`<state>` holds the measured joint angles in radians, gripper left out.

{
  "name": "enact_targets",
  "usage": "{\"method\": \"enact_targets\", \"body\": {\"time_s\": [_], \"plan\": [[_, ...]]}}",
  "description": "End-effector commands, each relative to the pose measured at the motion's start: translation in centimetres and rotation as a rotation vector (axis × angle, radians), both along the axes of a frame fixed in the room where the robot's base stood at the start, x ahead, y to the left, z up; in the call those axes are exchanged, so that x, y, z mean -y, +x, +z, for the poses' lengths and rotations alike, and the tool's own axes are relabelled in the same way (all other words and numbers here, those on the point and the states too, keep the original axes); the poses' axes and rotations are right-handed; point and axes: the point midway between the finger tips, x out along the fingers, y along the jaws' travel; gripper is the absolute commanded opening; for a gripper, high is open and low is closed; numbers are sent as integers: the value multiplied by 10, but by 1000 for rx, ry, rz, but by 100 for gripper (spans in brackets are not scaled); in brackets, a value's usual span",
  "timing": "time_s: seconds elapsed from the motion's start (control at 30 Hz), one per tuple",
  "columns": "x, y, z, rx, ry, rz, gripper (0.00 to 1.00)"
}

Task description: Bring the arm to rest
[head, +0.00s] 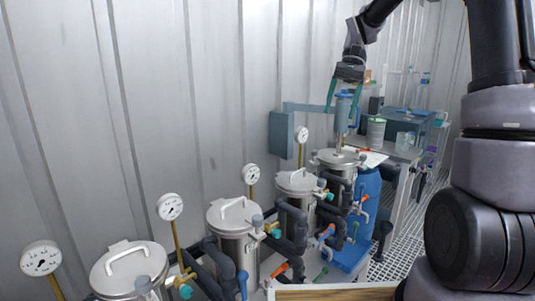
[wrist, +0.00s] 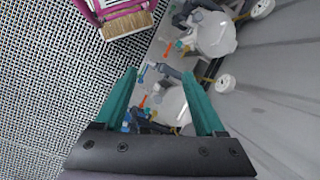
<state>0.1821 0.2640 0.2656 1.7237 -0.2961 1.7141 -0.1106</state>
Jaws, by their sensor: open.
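My gripper (head: 344,100) is at the far end of the row of vessels in the head view, pointing down with its teal fingers apart. In the wrist view my gripper (wrist: 164,95) shows its two fingers wide apart with nothing between the tips. In the head view a blue cylinder (head: 343,113) shows between or behind the fingers; I cannot tell which, or whether it touches them. My arm comes down to it from the top right.
Several steel lidded vessels (head: 232,216) stand in a row with gauges (head: 170,207) and dark pipes with coloured valves. A blue barrel (head: 366,200) and a bench (head: 403,153) stand behind.

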Motion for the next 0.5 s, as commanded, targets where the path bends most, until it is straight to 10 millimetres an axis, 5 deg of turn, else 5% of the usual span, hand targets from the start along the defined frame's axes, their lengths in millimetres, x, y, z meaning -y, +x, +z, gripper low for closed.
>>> {"method": "enact_targets", "body": {"time_s": [0.2,0.5], "plan": [[7,-57,35,225,-66,5,72],[22,-133,58,536,-109,-17,72]]}}
